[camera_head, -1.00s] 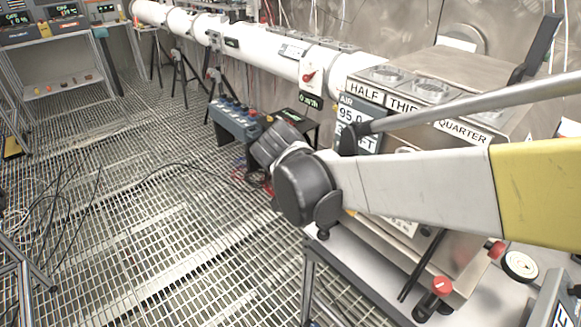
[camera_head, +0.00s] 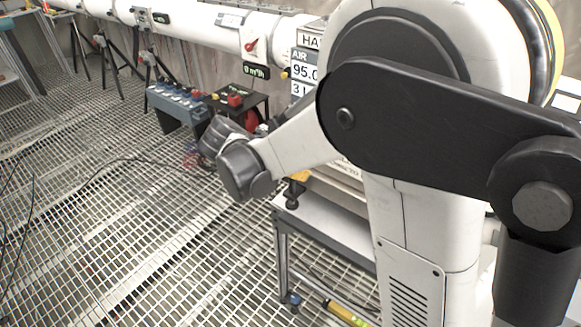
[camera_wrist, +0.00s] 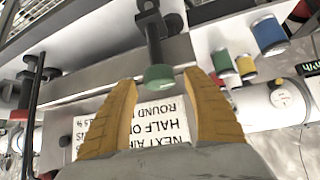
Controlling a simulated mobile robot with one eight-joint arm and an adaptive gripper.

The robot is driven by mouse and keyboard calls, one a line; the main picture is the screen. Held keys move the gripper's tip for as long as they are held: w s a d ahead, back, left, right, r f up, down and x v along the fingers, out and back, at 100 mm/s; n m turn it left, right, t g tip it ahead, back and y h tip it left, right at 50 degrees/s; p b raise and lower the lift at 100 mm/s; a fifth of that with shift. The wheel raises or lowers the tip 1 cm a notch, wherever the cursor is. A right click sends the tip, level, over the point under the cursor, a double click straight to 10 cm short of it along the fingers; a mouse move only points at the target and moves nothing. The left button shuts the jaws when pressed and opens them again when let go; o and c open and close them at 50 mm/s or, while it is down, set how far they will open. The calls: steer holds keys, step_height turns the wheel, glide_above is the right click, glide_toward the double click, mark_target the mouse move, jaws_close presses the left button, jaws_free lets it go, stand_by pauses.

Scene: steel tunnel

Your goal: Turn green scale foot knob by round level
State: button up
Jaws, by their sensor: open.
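In the wrist view, a green knob (camera_wrist: 160,77) sits at the end of a black stem (camera_wrist: 152,35). It is just ahead of and between the tips of my gripper (camera_wrist: 160,84), whose two yellow ribbed fingers are spread apart. No grip on the knob shows. A white card with upside-down black print (camera_wrist: 155,122) lies behind the fingers. In the head view my own arm covers much of the scale area, and I cannot make out the green knob there. I cannot identify a round level in either view.
In the wrist view, coloured cylinders (camera_wrist: 268,36) stand at the right and a red-handled part (camera_wrist: 30,95) at the left. In the head view, a blue control box (camera_head: 178,105) and a white pipe (camera_head: 200,35) lie beyond my arm. The grated floor (camera_head: 120,210) at left is mostly open.

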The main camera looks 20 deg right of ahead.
steer(key=shift+d+f, duration=0.1)
steer(key=shift+c, duration=0.5)
steer(key=c, duration=1.1)
steer(key=n+t+y+p, duration=0.1)
steer(key=n+t, duration=0.1)
steer(key=n, duration=0.2)
steer(key=shift+t+y, duration=0.3)
steer(key=shift+y, duration=0.1)
steer(key=shift+n+t+y, duration=0.8)
steer(key=shift+n+y, duration=0.3)
steer(key=shift+n, duration=0.6)
steer(key=o, duration=1.2)
